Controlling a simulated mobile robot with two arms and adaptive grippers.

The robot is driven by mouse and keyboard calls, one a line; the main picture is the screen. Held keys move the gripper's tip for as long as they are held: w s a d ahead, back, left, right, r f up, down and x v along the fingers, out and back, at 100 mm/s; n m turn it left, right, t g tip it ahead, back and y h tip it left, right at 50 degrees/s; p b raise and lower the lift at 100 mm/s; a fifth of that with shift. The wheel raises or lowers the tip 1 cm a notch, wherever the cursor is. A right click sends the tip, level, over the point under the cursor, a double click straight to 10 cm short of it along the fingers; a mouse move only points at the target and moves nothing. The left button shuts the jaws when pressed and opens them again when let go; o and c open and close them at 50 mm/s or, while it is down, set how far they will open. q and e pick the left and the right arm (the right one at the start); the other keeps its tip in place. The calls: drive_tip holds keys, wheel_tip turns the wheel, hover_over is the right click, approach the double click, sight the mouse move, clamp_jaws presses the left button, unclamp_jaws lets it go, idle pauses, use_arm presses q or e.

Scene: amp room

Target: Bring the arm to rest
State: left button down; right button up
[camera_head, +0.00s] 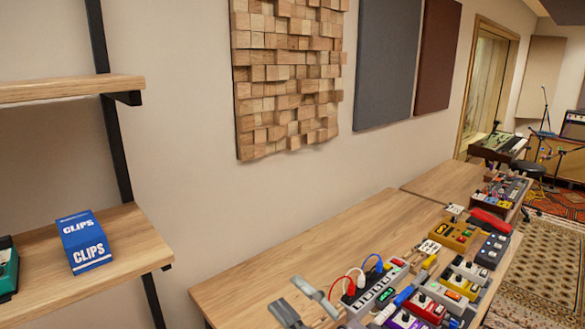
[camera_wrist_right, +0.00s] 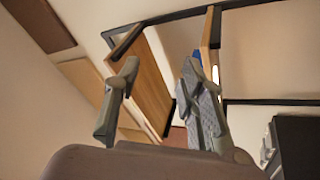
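My right gripper (camera_head: 300,304) shows at the bottom of the head view, in front of the wooden bench. Its two grey fingers stand apart with nothing between them. In the right wrist view the same gripper (camera_wrist_right: 160,72) is open and empty, its fingers well separated. The rest of the right arm is below the head view's lower edge. My left arm and gripper do not show.
At left, a wall shelf (camera_head: 112,247) carries a blue CLIPS box (camera_head: 84,242) and a green pedal (camera_head: 8,268).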

drive_tip(key=w+d+f+m+t+h, duration=0.1)
drive_tip(key=d+f+m+t+h, duration=0.1)
drive_tip(key=d+f+m+h, duration=0.4)
drive_tip(key=w+d+f+m+t+h, duration=0.1)
drive_tip(key=d+f+m+t+h, duration=0.15)
drive_tip(key=d+m+h, duration=0.6)
drive_tip(key=s+d+f+m+g+h, duration=0.35)
drive_tip(key=s+f+g, duration=0.2)
drive_tip(key=f, duration=0.45)
drive_tip(key=s+d+f+m+g+y, duration=0.1)
drive_tip(key=s+f+g, duration=0.45)
drive_tip(key=s, duration=0.45)
drive_tip(key=s+d+f+m+g, duration=0.1)
drive_tip(key=s+f+g, duration=0.3)
drive_tip(key=s+f, duration=0.4)
drive_tip(key=s+f+g, duration=0.2)
drive_tip(key=s+f, duration=0.1)
drive_tip(key=f, duration=2.2)
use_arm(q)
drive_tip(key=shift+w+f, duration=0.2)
use_arm(e)
drive_tip(key=s+d+f, duration=0.3)
drive_tip(key=s+f, duration=1.3)
drive_tip(key=shift+s+g, duration=0.3)
drive_tip(key=shift+g, duration=0.05)
